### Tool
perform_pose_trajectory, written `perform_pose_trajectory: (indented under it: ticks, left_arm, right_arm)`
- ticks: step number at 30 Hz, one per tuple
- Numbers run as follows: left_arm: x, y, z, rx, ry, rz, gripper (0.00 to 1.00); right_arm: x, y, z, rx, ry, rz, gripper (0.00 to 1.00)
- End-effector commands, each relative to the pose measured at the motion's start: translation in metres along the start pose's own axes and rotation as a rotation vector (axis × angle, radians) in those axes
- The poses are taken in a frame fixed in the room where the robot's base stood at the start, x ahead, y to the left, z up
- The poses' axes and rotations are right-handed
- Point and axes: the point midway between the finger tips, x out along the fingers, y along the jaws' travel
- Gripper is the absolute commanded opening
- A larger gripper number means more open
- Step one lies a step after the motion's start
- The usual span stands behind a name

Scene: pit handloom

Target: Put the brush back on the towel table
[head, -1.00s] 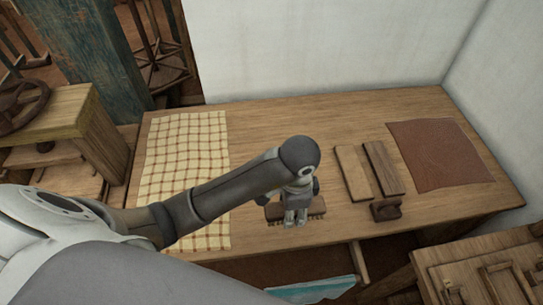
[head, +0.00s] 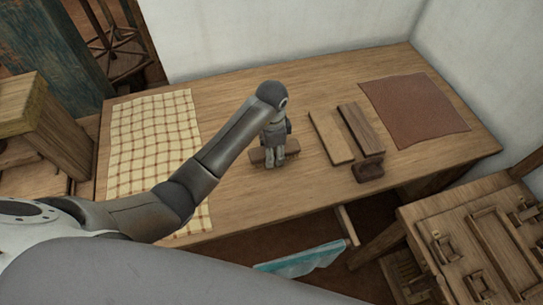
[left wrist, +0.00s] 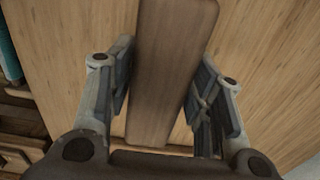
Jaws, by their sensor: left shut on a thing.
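My left gripper (head: 275,154) reaches down over the wooden table (head: 235,205) and is shut on the brush (head: 257,157), a brown wooden block. In the left wrist view the brush's long smooth back (left wrist: 172,60) lies between the two fingers (left wrist: 160,95). Its bristles are hidden now. The brush is at or just above the tabletop; I cannot tell whether it touches. A cream checked towel (head: 150,135) lies flat on the table's left part. My right gripper is not in view.
Two wooden boards (head: 331,137) and a small dark wooden block (head: 368,169) lie right of the brush. A brown cloth (head: 413,110) covers the far right. A second wooden table with fittings (head: 480,245) stands at lower right. A teal cloth (head: 305,260) hangs below the front edge.

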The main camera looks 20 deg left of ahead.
Motion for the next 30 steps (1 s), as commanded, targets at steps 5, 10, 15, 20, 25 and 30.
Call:
perform_pose_trajectory:
  ticks: [5, 10, 15, 20, 25, 30]
  left_arm:
    - [0.023, 0.001, 0.001, -0.001, -0.002, 0.003, 0.25]
    - [0.03, 0.0, 0.0, 0.0, 0.0, 0.0, 0.25]
    - [0.03, 0.0, 0.0, 0.0, 0.0, 0.0, 0.25]
    - [0.033, 0.0, 0.001, 0.0, -0.001, 0.0, 0.53]
    - [0.032, 0.001, 0.001, 0.0, -0.001, 0.0, 0.68]
    - [0.032, 0.001, 0.001, 0.0, -0.001, 0.0, 0.68]
  right_arm:
    - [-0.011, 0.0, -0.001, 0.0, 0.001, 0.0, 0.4]
    - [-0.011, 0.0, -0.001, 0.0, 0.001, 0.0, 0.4]
    - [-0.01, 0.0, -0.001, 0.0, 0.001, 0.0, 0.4]
    - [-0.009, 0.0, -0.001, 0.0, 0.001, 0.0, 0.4]
    - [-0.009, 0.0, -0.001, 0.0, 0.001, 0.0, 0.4]
    - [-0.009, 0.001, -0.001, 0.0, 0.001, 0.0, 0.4]
